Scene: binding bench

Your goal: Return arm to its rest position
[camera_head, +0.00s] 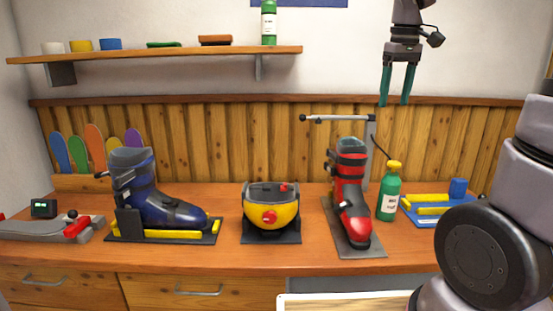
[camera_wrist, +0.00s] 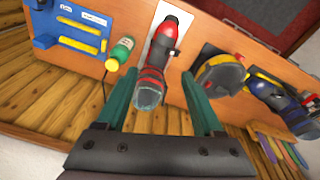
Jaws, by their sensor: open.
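My gripper (camera_head: 397,85) hangs in the air at the upper right of the head view, its two green fingers pointing down and apart, with nothing between them. It is well above the bench, in front of the wall. In the wrist view my gripper (camera_wrist: 165,95) shows its two fingers spread, with the red ski boot (camera_wrist: 151,85) seen beyond them. The same red boot (camera_head: 352,190) stands upright on a grey plate (camera_head: 368,242) on the bench, apart from my gripper.
A wooden bench (camera_head: 255,257) carries a blue boot (camera_head: 150,195), a yellow-and-black device (camera_head: 270,212), a green bottle (camera_head: 389,193) and a blue tray (camera_head: 438,215). A metal arm on a post (camera_head: 340,118) rises behind the red boot. A shelf (camera_head: 150,56) holds cups and a bottle.

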